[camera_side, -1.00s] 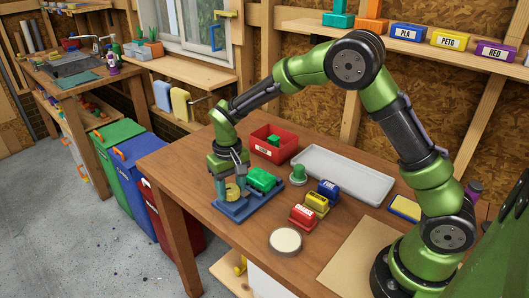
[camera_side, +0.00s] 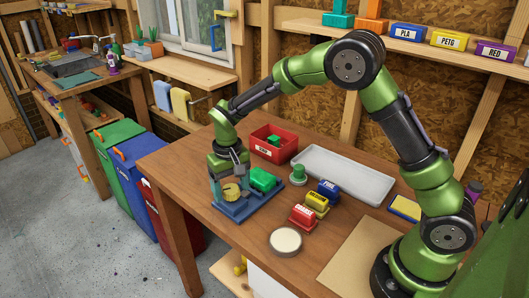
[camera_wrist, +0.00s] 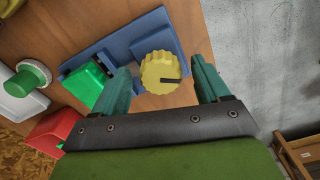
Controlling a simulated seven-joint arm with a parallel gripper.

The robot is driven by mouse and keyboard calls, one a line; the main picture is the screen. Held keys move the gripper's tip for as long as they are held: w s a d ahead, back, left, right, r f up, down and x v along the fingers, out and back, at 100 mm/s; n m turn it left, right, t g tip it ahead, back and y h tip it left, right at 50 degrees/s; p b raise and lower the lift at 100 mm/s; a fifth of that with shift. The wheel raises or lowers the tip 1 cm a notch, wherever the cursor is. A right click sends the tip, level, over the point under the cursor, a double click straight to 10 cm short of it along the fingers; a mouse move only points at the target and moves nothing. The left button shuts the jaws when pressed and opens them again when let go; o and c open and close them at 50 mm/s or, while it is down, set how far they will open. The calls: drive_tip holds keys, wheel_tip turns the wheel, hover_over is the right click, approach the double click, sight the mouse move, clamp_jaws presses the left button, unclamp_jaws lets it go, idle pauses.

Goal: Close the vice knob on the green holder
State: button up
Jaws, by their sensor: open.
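The vice has a blue base (camera_side: 240,207) at the table's front left corner. The green holder (camera_side: 263,180) sits on its right part, and the ridged yellow knob (camera_side: 231,190) on its left part. In the wrist view the knob (camera_wrist: 160,73) has a dark line on its face, pointing right. My gripper (camera_wrist: 162,68) is open, with one teal finger on each side of the knob. Gaps show between the fingers and the knob in that view. The green holder (camera_wrist: 86,84) is partly hidden behind the left finger. In the side view my gripper (camera_side: 229,178) points down over the knob.
Right of the vice stand a green round-topped piece (camera_side: 298,174) and red (camera_side: 303,217), yellow (camera_side: 317,203) and blue (camera_side: 328,190) labelled blocks. A red bin (camera_side: 275,147) and a grey tray (camera_side: 343,176) are behind. A round pale disc (camera_side: 286,241) lies in front.

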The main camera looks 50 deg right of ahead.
sight(230, 188)
wheel_tip(230, 188, up, 17)
idle(0.4)
drive_tip(key=shift+f, duration=0.1)
idle(0.4)
wheel_tip(230, 188, down, 17)
drive_tip(key=n, duration=0.6)
drive_tip(key=shift+w, duration=0.15)
drive_tip(key=shift+c, duration=0.4)
drive_tip(key=c, duration=1)
